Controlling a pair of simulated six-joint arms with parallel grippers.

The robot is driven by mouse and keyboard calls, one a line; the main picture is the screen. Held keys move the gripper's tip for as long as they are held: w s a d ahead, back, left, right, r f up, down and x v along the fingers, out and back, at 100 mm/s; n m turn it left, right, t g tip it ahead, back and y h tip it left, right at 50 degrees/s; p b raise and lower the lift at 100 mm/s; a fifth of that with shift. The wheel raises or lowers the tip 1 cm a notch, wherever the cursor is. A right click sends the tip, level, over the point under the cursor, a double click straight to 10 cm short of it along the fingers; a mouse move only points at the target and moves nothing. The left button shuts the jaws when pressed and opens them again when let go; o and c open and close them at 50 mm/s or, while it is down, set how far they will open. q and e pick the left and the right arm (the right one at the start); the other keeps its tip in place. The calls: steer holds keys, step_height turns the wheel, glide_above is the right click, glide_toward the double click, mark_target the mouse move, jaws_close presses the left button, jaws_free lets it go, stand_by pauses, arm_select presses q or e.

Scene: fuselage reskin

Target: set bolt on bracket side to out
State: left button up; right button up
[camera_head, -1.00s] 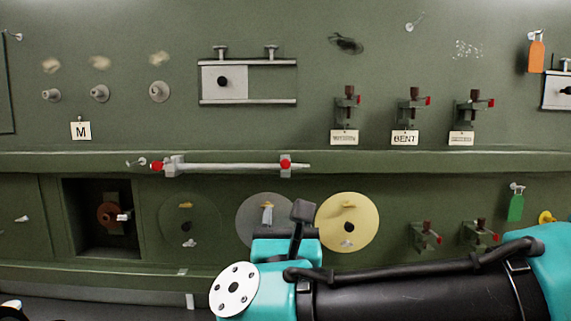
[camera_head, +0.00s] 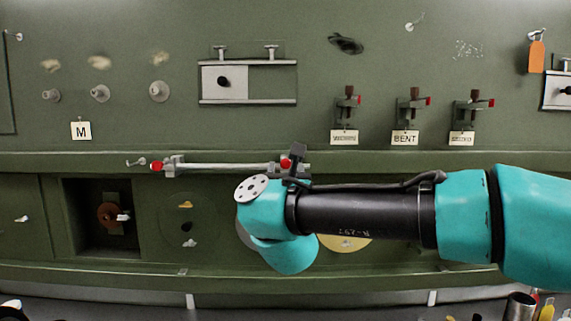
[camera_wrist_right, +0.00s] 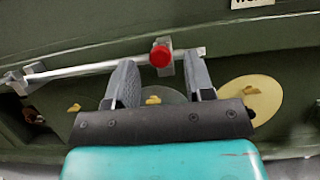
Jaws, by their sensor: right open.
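A pale horizontal rod (camera_head: 225,166) runs along the ledge through small brackets, with a red knob at its left end (camera_head: 156,166) and another red knob (camera_head: 286,163) near its right end. I cannot tell which part is the bolt named in the task. In the right wrist view the rod (camera_wrist_right: 95,68) slants across the top, with the right red knob (camera_wrist_right: 160,56) between and just beyond my finger tips. My right gripper (camera_wrist_right: 160,75) is open and empty, its two grey fingers apart. In the head view the gripper (camera_head: 297,158) is mostly hidden behind my wrist. My left gripper is not in view.
The green ledge (camera_head: 80,161) runs across the panel. Above it are a sliding plate (camera_head: 224,83) and several red-tipped clamps with tags, one reading BENT (camera_head: 404,138). Below are an open recess (camera_head: 87,235) and a yellow disc (camera_wrist_right: 252,98), partly covered by my arm in the head view.

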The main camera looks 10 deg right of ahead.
mark_target(285, 165)
steer(key=shift+x, duration=1.8)
steer(key=shift+c, duration=0.5)
jaws_close()
